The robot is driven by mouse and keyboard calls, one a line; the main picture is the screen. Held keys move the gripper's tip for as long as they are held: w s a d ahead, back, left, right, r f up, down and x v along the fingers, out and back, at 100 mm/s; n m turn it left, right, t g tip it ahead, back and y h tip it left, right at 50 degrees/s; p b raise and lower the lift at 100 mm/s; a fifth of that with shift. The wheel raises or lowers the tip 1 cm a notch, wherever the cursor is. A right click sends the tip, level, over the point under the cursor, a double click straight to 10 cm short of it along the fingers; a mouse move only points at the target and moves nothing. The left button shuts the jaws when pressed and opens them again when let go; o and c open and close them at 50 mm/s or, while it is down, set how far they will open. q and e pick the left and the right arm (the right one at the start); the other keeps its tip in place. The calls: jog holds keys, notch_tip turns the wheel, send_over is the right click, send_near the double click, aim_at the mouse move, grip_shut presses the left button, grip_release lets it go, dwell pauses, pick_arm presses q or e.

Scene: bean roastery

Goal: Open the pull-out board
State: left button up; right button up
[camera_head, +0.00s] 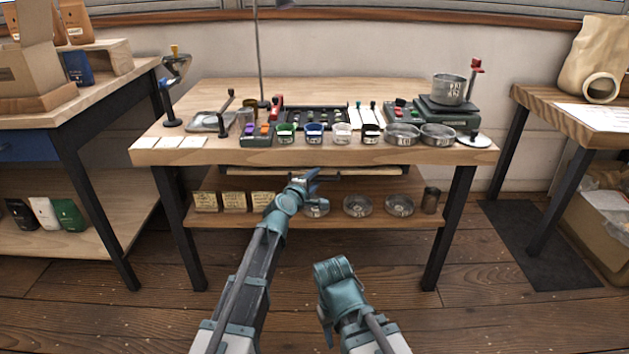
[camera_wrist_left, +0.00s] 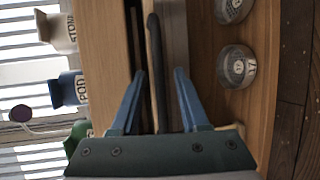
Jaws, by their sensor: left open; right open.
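The pull-out board (camera_head: 348,171) sits under the front edge of the work table, and it looks pushed in. Its dark bar handle (camera_head: 258,176) runs along its front. In the left wrist view the handle (camera_wrist_left: 157,72) lies between the two blue fingers of my left gripper (camera_wrist_left: 157,85), with a gap on either side. That gripper is open and not closed on it. In the head view my left gripper (camera_head: 306,183) is at the handle and hides part of it. My right gripper (camera_head: 333,270) is open, low in front of the table, away from the board.
The table top (camera_head: 220,158) carries cups, metal dishes (camera_head: 438,135) and a scale. The lower shelf (camera_head: 330,225) below the board holds labelled cards, several round tins (camera_head: 358,206) and a dark canister (camera_head: 430,200). The floor in front is clear.

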pick_arm(q)
grip_shut()
dwell(1.3)
